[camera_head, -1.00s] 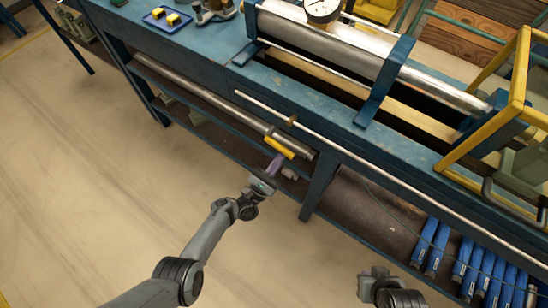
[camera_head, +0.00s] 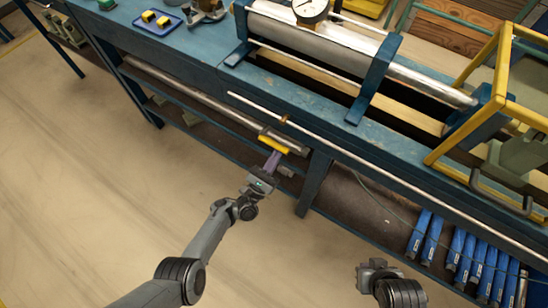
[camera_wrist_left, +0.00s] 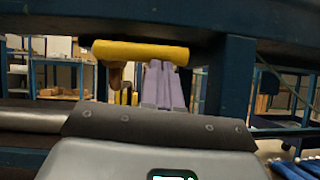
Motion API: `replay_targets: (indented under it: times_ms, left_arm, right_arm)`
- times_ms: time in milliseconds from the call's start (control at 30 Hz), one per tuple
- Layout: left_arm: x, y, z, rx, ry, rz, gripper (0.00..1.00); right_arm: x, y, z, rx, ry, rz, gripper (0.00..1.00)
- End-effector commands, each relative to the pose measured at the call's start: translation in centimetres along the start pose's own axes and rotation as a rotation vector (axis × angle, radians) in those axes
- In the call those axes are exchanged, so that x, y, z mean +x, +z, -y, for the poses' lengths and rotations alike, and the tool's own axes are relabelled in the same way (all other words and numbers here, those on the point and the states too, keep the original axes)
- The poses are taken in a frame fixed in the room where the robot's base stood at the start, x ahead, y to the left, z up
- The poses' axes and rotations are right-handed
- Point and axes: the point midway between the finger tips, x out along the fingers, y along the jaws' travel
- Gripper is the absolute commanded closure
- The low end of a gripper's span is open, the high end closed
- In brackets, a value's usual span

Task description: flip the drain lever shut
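The drain lever's yellow handle (camera_head: 273,144) is at the end of a grey pipe (camera_head: 210,105) under the front edge of the blue bench. In the left wrist view the handle (camera_wrist_left: 140,53) is a nearly level yellow bar across the upper middle. My left gripper (camera_head: 273,160) has its purple fingers just below the handle. In the left wrist view the fingers (camera_wrist_left: 163,85) lie together with nothing between them, their tips near the bar's right half; I cannot tell whether they touch it. My right gripper (camera_head: 375,268) is low in the head view, away from the bench; its fingers are unclear.
A blue bench leg (camera_head: 315,183) stands just right of the lever. A thin rod (camera_head: 390,175) runs along the bench front. Several blue bars (camera_head: 470,262) lie on the lower shelf at right. The floor (camera_head: 90,180) in front of the bench is clear.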

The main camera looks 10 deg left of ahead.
Motion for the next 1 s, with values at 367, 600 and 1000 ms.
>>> replay_targets:
  times_ms: [367,600,1000]
  left_arm:
    - [-2.3,-2.6,0.2,0.000,0.000,-0.001,1.00]
    - [-6.4,-3.1,0.3,0.002,0.000,-0.005,1.00]
    - [-12.1,-3.0,0.6,0.001,0.000,-0.002,1.00]
  right_arm:
    - [3.0,0.9,0.3,0.007,-0.005,-0.002,1.00]
    - [3.8,1.2,0.3,0.008,-0.006,0.001,1.00]
    - [4.4,1.4,0.3,0.003,-0.003,-0.002,1.00]
